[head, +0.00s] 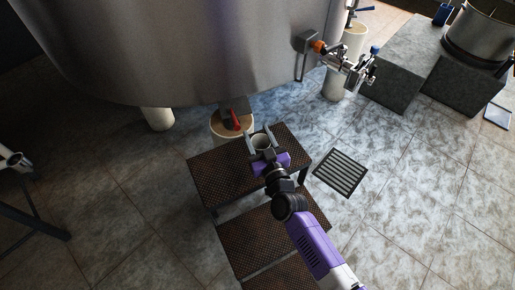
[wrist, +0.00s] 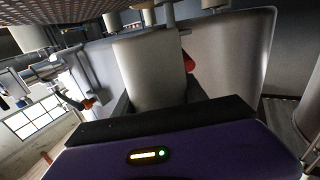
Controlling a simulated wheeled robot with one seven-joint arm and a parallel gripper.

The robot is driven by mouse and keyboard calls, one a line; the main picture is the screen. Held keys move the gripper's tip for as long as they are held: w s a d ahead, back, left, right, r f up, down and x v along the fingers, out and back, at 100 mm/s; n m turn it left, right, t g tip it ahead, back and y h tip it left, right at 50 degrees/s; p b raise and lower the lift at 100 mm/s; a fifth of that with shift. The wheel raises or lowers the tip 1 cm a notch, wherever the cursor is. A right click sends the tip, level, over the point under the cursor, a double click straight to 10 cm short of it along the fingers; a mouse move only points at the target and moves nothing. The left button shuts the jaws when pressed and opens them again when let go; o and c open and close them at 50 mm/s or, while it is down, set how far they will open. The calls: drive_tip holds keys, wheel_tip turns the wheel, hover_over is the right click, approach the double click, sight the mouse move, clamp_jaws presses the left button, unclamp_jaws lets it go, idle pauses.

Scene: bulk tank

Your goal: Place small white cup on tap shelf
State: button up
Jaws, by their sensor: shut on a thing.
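The small white cup (head: 261,143) is between the two fingers of my gripper (head: 259,136), which is shut on it. The cup is over the upper mesh step in the head view; its height above the step is hard to tell. In the wrist view the cup (wrist: 150,72) fills the middle, and my dark gripper (wrist: 155,112) spans below it. A red tap handle (head: 236,120) is just beyond the cup, under the steel tank (head: 190,50). It shows partly behind the cup in the wrist view (wrist: 189,64). I cannot make out the tap shelf for certain.
Brown mesh steps (head: 215,180) stand below my arm. A pale round-topped stand (head: 220,127) is under the red handle. A pipe valve assembly (head: 345,65) projects from the tank at right. A floor grate (head: 340,172) lies right of the steps.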

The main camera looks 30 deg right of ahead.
sight(258, 144)
drive_tip(key=shift+f+b, duration=1.65)
drive_tip(key=shift+f, duration=0.5)
drive_tip(key=shift+f, duration=0.2)
drive_tip(key=o, duration=1.3)
drive_tip(key=shift+r, duration=0.2)
drive_tip(key=shift+s, duration=0.25)
drive_tip(key=s, duration=0.3)
drive_tip(key=s+p, duration=0.1)
drive_tip(key=s, duration=0.3)
drive_tip(key=s+a+p, duration=0.1)
drive_tip(key=s, duration=0.3)
drive_tip(key=shift+s+a, duration=0.1)
drive_tip(key=shift+s, duration=0.1)
